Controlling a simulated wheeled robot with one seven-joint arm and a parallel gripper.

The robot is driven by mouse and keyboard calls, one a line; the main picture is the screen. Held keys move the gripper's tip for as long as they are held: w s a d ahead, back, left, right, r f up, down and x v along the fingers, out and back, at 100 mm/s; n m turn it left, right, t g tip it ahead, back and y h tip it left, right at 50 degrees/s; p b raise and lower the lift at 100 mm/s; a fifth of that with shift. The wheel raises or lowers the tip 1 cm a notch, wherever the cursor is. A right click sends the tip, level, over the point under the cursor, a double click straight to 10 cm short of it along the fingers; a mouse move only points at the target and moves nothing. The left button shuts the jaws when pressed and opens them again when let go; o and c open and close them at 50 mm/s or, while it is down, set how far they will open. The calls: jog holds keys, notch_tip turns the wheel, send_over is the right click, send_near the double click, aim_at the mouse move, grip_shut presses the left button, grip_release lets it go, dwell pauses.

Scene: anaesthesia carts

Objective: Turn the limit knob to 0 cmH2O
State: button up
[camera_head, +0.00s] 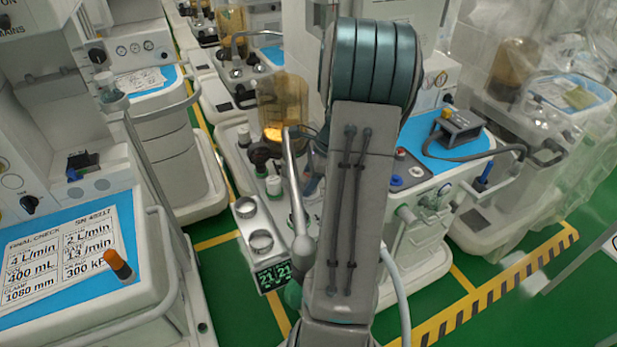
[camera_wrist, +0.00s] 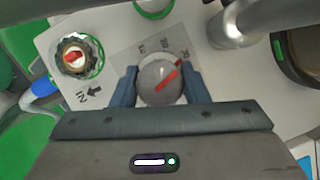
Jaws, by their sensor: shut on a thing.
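The limit knob (camera_wrist: 158,84) is a round grey dial with a red pointer line, seen in the wrist view. Its pointer slants toward the upper right of the picture. In the head view my arm hides the knob and my gripper.
A second knob with a red and gold cap (camera_wrist: 75,56) sits left of the limit knob, near an arrow marked IN. A metal tube (camera_wrist: 255,22) crosses the upper right. In the head view, a cart with a blue top and a check sheet (camera_head: 62,258) stands at left.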

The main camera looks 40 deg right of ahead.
jog(key=n+g+p, duration=0.1)
jog(key=n, duration=0.1)
jog(key=n+g+p, duration=0.1)
jog(key=n, duration=0.2)
jog(key=shift+r+n+y, duration=0.1)
jog(key=shift+n+y, duration=0.2)
jog(key=shift+n+g+p, duration=0.35)
jog(key=shift+n+g, duration=0.55)
jog(key=shift+n, duration=1.4)
jog(key=o, duration=1)
jog(key=shift+v, duration=3.7)
